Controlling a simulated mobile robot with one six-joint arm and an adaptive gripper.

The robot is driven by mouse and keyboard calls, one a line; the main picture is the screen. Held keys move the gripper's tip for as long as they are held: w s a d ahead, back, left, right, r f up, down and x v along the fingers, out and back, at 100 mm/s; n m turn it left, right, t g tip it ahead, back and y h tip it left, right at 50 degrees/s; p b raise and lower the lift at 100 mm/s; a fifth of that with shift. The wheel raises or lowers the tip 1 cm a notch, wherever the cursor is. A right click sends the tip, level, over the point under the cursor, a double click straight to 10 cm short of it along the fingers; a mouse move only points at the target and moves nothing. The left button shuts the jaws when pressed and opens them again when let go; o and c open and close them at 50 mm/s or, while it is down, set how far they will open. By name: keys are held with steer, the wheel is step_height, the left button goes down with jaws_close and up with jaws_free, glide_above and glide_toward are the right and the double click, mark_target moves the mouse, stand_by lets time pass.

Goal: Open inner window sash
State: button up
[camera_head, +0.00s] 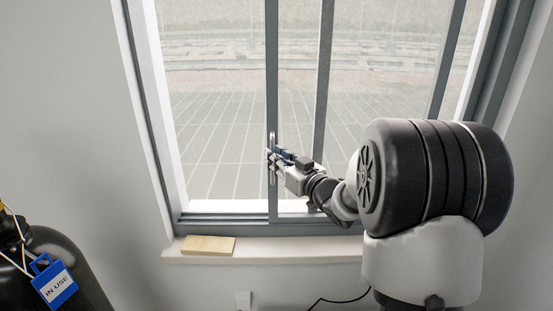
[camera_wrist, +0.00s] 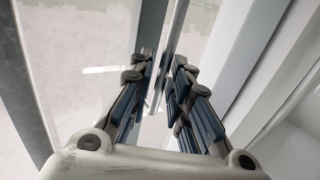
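The window (camera_head: 225,216) has grey frames and fills the upper middle of the head view. Two grey upright bars divide it, a left one (camera_head: 272,60) and a right one (camera_head: 323,80). A slim silver upright handle (camera_head: 272,140) is on the left bar. My gripper (camera_head: 274,157) is at this handle, reaching in from the right. In the wrist view, my gripper's blue-padded fingers (camera_wrist: 164,62) stand apart, one on each side of the silver handle (camera_wrist: 178,22). Gaps seem to show beside the handle, and firm contact is not visible.
A wooden block (camera_head: 208,245) lies on the white window sill (camera_head: 270,252) at the left. A dark cylinder (camera_head: 80,275) with a blue "IN USE" tag (camera_head: 54,282) stands at lower left. A white wall socket (camera_head: 243,300) and black cable are below the sill.

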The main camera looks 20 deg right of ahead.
steer(key=shift+s, duration=0.15)
steer(key=s+d, duration=0.2)
steer(key=s, duration=0.9)
steer(key=shift+s+d, duration=0.15)
steer(key=shift+s, duration=0.1)
steer(key=shift+r, duration=0.1)
steer(key=s+a+f+g+h, duration=0.1)
steer(key=s+a+g, duration=0.3)
steer(key=s, duration=0.5)
steer(key=s+a+f+m+g+h, duration=0.1)
steer(key=s+a+f+g, duration=0.2)
steer(key=s+a, duration=0.4)
steer(key=s+a+f+m+g+h, duration=0.1)
steer(key=s+a+f+g, duration=0.2)
steer(key=s, duration=0.9)
steer(key=a+g, duration=0.2)
steer(key=g, duration=0.1)
steer(key=shift+a, duration=0.2)
